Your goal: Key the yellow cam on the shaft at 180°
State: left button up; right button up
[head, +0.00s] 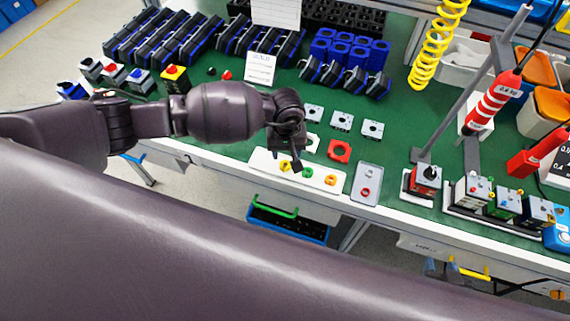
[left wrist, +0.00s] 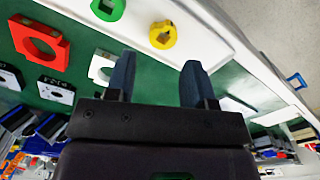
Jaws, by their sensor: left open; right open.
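The yellow cam (head: 285,167), a small ring with a shaped hole, lies on the white strip (head: 262,160) at the table's front edge. It also shows in the left wrist view (left wrist: 163,34), ahead of the fingers. My left gripper (head: 296,164) hangs over the strip, between the yellow cam and the green cam (head: 308,172). I cannot make out which part carries the shaft. My right gripper is not in view.
An orange-yellow ring (head: 330,180) lies on the strip's right part. A red square ring (head: 339,151) and white plates (head: 342,121) lie behind.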

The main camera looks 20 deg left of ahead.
aim_at(285, 162)
pick_arm(q)
jog(key=shift+s+f+p, duration=0.15)
jog(key=shift+f+p, duration=0.25)
jog(key=shift+f, duration=2.2)
jog(key=shift+a, duration=0.1)
jog(key=c, duration=0.7)
